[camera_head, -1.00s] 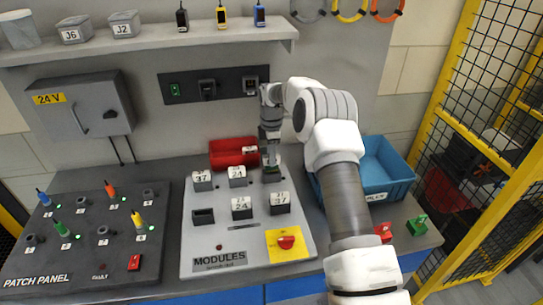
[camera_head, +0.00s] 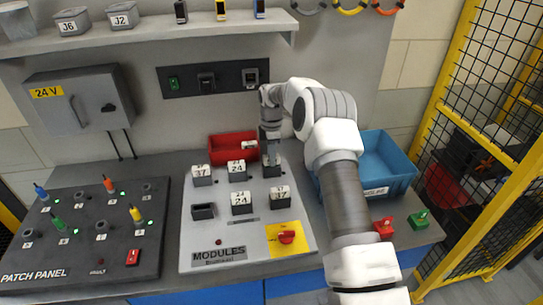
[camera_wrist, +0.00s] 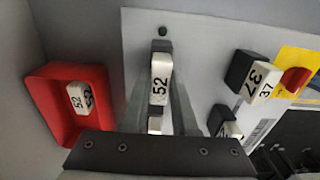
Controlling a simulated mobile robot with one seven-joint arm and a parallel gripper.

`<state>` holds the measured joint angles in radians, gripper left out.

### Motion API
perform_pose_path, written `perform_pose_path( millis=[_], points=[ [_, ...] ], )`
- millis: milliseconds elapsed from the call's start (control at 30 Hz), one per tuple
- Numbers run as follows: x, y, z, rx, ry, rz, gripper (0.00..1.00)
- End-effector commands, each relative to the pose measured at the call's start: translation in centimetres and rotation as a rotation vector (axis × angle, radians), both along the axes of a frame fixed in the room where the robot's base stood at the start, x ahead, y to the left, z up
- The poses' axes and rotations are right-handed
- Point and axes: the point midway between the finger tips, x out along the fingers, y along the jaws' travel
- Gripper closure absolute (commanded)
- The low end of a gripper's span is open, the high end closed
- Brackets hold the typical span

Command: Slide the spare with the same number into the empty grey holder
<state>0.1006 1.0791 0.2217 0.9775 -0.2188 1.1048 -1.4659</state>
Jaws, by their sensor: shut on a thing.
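My gripper (camera_head: 271,165) is at the back right position of the light module board (camera_head: 240,262). In the wrist view its fingers (camera_wrist: 162,112) flank a white-capped module marked 52 (camera_wrist: 160,78), and it is shut on it. The module's dark lower part (camera_wrist: 161,46) is at the board; I cannot tell how fully it is seated. Another white piece marked 52 (camera_wrist: 76,97) lies in the red bin (camera_wrist: 48,88) behind the board. A holder at the front left of the board (camera_head: 203,211) looks empty. Modules marked 37 (camera_head: 201,175) and 24 (camera_head: 236,169) stand in the back row.
In the front row stand another 24 (camera_head: 241,201) and another 37 (camera_head: 280,196). A yellow plate with a red knob (camera_head: 287,237) is at the board's front right. A blue bin (camera_head: 385,163) stands right of my arm. The patch panel (camera_head: 75,255) is at left.

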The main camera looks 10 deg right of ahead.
Motion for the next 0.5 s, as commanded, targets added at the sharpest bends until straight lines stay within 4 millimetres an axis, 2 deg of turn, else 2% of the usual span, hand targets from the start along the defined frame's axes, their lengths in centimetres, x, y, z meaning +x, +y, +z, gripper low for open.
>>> perform_pose_path(
  millis=[467,500],
  points=[
    [0.0,0.0,-1.3,0.0,0.0,0.0,1.0],
    [0.0,0.0,-1.2,0.0,0.0,0.0,0.66]
  ],
)
